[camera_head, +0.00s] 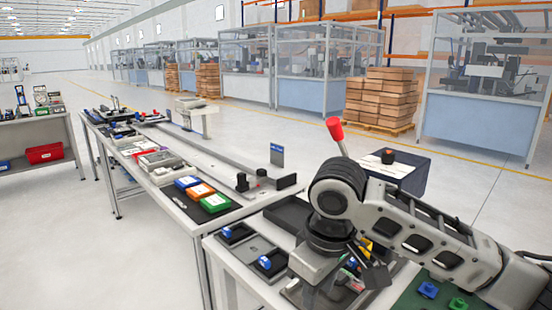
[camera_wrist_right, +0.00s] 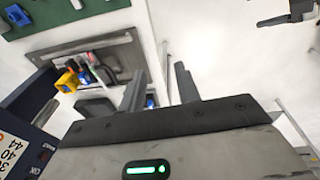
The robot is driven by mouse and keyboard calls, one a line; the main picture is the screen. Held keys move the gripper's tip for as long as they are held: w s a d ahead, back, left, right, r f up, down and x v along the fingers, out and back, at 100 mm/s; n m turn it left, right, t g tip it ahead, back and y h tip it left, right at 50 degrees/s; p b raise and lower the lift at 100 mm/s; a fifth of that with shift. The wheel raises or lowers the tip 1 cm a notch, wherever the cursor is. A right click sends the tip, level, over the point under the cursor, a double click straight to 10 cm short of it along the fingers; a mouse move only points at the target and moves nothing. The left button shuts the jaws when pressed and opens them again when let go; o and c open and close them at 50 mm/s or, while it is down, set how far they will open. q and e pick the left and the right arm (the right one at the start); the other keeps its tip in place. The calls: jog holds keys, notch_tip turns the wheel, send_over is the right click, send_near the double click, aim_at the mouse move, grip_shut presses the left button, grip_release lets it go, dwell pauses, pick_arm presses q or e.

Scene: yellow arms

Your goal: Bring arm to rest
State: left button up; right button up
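My right arm comes in from the right in the head view, bends at a dark round joint, and reaches down over the near table (camera_head: 225,262). My right gripper (camera_head: 372,268) is low over this table, partly hidden by its own wrist. In the right wrist view its two dark fingers (camera_wrist_right: 160,85) stand apart with nothing between them, so it is open and empty. My left gripper does not show in the head view. A dark shape at the top right of the wrist view is cut off, and I cannot tell what it is.
Blue parts (camera_head: 265,263) sit in dark trays near the arm. A dark blue box (camera_wrist_right: 28,110) and a yellow part (camera_wrist_right: 66,82) are close to the right gripper. A red knob (camera_head: 335,128) rises behind the elbow. A long table with coloured bins (camera_head: 200,192) stands left.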

jog(key=s+a+f+m+t+y, duration=0.1)
jog(key=a+f+t+y, duration=0.2)
jog(key=f, duration=0.5)
jog(key=a+f+m+y, duration=0.2)
jog(key=a+f+y, duration=0.2)
jog(key=f, duration=0.3)
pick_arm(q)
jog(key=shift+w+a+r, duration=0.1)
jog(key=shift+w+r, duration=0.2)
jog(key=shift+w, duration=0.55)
pick_arm(e)
jog(key=s+d+f+m+t+h, duration=0.3)
jog(key=s+d+f+t+h, duration=0.1)
jog(key=s+d+f, duration=0.9)
jog(key=shift+s+d+f+t+h, duration=0.15)
jog(key=shift+s+d+t+h, duration=0.45)
jog(key=shift+d, duration=0.65)
